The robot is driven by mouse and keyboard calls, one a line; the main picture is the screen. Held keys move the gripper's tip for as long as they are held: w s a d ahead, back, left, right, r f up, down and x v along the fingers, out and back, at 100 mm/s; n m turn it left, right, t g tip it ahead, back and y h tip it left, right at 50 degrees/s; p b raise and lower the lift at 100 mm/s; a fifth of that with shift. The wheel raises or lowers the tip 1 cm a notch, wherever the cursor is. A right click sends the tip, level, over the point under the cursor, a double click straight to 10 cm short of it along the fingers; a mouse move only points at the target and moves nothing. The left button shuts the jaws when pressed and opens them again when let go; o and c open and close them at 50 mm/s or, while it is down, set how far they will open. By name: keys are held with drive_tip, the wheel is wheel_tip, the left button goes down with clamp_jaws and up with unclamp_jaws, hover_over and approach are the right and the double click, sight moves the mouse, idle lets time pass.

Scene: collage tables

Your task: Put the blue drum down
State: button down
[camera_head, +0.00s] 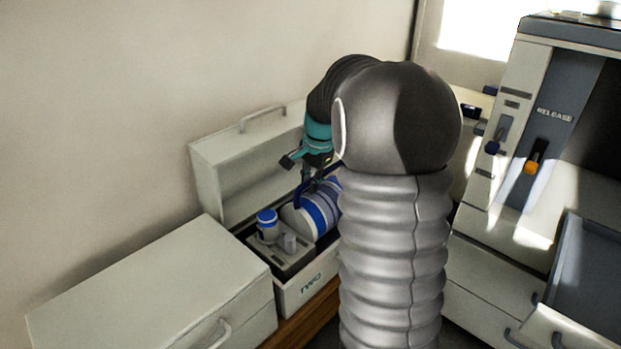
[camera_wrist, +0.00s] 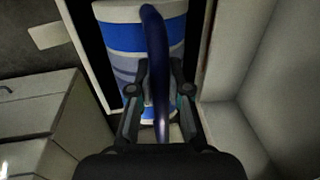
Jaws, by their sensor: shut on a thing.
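The blue drum (camera_head: 318,210) is a white cylinder with blue bands and a dark blue handle. In the head view it lies tilted in the open box marked TWO (camera_head: 308,290), behind a grey insert; I cannot tell whether it touches the bottom. My gripper (camera_head: 306,180) is above the drum at its handle. In the wrist view my gripper (camera_wrist: 160,100) is shut on the dark blue handle (camera_wrist: 157,40), with the banded drum (camera_wrist: 112,38) beyond it. My arm hides the drum's right side in the head view.
The grey insert (camera_head: 285,262) in the box holds a small blue-capped cylinder (camera_head: 267,226). The box's raised lid (camera_head: 245,170) stands behind. A closed box (camera_head: 150,290) is at the left. A cabinet with levers (camera_head: 530,130) and an open drawer (camera_head: 590,270) is at the right.

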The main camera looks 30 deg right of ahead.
sight(310, 198)
drive_tip(key=shift+f+b, duration=0.45)
drive_tip(key=shift+f, duration=1.45)
drive_tip(key=c, duration=1.1)
unclamp_jaws()
drive_tip(key=shift+f, duration=0.1)
drive_tip(key=shift+r, duration=0.2)
